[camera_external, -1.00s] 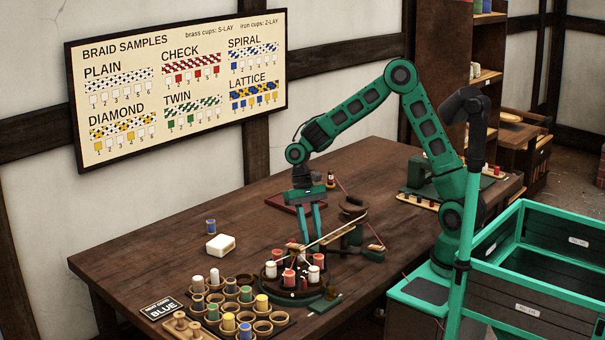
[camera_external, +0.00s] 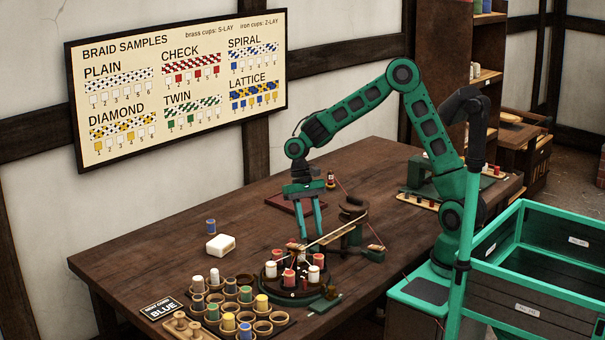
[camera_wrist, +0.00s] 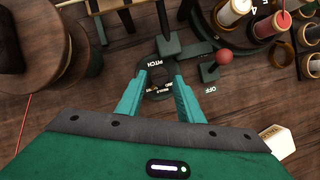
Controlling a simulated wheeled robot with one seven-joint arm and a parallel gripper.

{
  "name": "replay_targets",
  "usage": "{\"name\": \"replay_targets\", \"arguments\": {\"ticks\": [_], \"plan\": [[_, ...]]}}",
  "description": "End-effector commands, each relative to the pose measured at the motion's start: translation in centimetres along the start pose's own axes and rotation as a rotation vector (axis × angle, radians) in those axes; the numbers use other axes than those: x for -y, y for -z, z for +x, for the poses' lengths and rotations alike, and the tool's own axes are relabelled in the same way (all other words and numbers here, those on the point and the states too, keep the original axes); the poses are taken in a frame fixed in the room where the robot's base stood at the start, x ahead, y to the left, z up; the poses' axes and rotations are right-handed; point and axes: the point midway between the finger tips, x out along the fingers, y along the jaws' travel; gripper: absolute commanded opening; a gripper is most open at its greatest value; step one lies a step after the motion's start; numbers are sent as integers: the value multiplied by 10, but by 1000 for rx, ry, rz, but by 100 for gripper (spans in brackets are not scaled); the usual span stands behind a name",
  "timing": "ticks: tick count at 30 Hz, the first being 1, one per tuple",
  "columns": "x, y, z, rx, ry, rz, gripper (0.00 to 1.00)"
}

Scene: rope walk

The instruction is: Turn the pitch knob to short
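The dark pitch control (camera_wrist: 157,83) shows in the wrist view, with a PITCH label above it and small setting words below it that are too blurred to read. Its pointer direction cannot be made out. My gripper (camera_wrist: 160,75) reaches down over it, with one teal finger on each side. The fingers are apart, and I see no clear contact with the knob. In the external view my gripper (camera_external: 313,236) points down at the back of the braiding machine (camera_external: 292,292), and the knob is hidden there.
A red-ball lever (camera_wrist: 224,57) stands close right of my fingers, beside an OFF plate (camera_wrist: 210,89). Bobbins (camera_wrist: 236,8) stand at the upper right. A large wooden spool (camera_wrist: 45,55) is at the left. A white block (camera_external: 220,245) lies on the table, left of the machine.

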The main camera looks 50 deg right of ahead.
Motion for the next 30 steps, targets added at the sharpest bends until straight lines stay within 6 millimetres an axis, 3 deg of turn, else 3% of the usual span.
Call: {"name": "replay_targets", "arguments": {"ticks": [9,15,30], "plan": [[1,2,-60,-3,3,0,34],[1,2,-83,-1,1,1,34],[-4,2,-91,-5,-3,1,34]]}}
